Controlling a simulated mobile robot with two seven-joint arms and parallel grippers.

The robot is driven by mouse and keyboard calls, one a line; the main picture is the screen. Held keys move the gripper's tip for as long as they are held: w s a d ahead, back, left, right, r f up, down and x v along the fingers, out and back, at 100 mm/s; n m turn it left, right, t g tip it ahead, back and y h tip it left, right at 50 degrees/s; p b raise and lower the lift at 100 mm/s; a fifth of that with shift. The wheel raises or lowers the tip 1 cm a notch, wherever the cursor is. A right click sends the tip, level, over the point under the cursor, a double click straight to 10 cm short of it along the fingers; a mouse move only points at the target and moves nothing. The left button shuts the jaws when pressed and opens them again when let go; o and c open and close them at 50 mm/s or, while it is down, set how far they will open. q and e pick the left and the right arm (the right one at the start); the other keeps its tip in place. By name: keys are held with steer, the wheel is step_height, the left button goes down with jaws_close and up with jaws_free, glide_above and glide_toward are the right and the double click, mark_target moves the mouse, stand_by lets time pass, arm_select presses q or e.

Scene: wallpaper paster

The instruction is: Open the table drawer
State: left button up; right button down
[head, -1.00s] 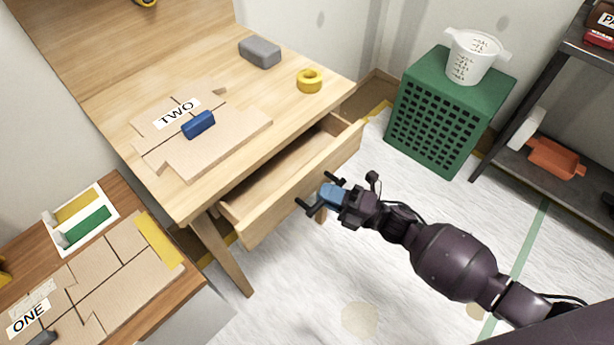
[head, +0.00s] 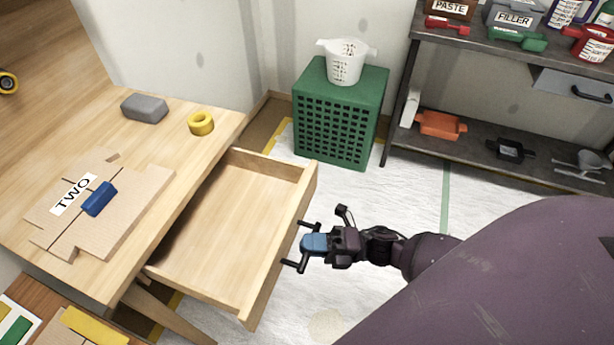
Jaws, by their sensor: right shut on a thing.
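The table drawer (head: 225,222) is pulled well out of the wooden table (head: 165,145), and its bare inside shows empty. My right gripper (head: 297,246) is at the outer side of the drawer's front panel (head: 283,250), roughly midway along it. It is shut at the drawer front; the handle it grips is small and mostly hidden by the fingers. My left gripper is not in view.
On the table lie a grey block (head: 144,107), yellow tape roll (head: 201,123), and cardboard marked TWO (head: 130,205) with a blue block (head: 99,199). A green crate (head: 335,120) bears a white measuring cup (head: 345,62). A dark shelf (head: 470,142) stands right. White floor lies between.

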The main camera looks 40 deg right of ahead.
steer(key=c, duration=1.1)
jaws_free()
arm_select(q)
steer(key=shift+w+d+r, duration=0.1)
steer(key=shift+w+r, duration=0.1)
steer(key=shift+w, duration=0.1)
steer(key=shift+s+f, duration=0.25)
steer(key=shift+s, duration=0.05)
arm_select(e)
steer(key=v, duration=1.1)
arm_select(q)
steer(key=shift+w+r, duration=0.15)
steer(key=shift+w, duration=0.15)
arm_select(e)
steer(key=shift+w, duration=0.1)
